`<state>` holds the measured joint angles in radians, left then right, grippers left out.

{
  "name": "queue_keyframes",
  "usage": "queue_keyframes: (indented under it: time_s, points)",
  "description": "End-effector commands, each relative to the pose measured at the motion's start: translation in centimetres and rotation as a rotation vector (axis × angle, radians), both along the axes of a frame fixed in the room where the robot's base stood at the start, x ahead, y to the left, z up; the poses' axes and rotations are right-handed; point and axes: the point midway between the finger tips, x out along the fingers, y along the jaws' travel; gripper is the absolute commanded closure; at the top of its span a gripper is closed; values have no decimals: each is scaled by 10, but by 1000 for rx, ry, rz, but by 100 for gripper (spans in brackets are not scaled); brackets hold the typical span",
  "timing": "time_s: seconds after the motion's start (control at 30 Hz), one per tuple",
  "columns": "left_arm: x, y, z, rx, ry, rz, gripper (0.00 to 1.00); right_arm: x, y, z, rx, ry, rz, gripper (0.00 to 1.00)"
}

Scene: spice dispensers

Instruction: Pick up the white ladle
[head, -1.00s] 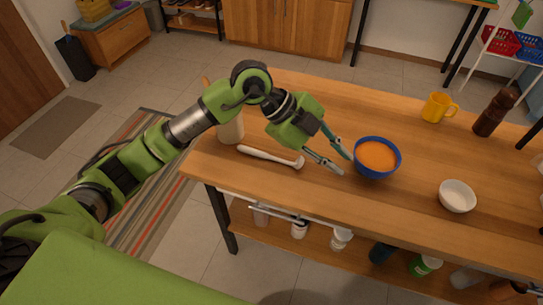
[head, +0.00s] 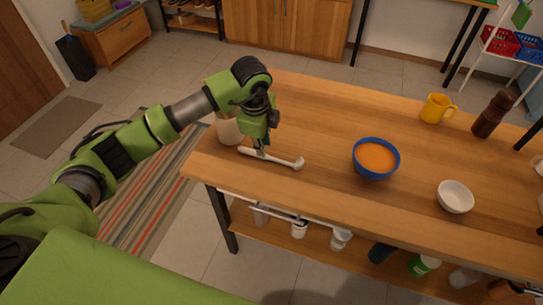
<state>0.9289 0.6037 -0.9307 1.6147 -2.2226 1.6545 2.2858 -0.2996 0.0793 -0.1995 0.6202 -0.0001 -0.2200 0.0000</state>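The white ladle (head: 284,160) lies on the wooden table (head: 330,110) near its front left edge, its handle toward the left and its small bowl end toward the right. My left gripper (head: 261,148) points down at the ladle's handle, with its fingertips at or just above it. The fingers are small and partly hidden by the gripper body, so I cannot tell whether they are open or shut on the handle. My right gripper is not in view.
A blue bowl with orange contents (head: 376,158) stands right of the ladle. A white bowl (head: 455,197), yellow mug (head: 437,108) and brown pepper mill (head: 494,114) stand farther right. A pale container (head: 229,131) stands close left of my gripper.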

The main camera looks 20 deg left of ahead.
Motion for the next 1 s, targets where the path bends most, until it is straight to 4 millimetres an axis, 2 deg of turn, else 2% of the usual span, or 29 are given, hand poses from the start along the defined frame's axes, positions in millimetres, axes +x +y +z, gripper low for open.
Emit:
queue_keyframes:
  time_s: [0.13, 0.27, 0.43, 0.67, 0.7, 0.77, 1.0]
  points:
    - [2, -2, -11, -1, 2, 1, 82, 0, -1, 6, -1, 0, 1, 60]
    - [7, -4, -30, -1, 3, 0, 82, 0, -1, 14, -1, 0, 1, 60]
    - [11, -4, -50, -1, 1, 0, 82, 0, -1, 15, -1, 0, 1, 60]
    - [12, -4, -52, -1, -1, -1, 82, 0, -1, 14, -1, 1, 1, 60]
    - [12, -4, -52, -2, -1, -1, 84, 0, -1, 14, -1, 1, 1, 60]
    - [12, -4, -52, -2, -1, -1, 100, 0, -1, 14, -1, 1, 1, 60]
    - [12, -4, -52, -2, -1, -1, 100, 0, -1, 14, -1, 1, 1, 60]
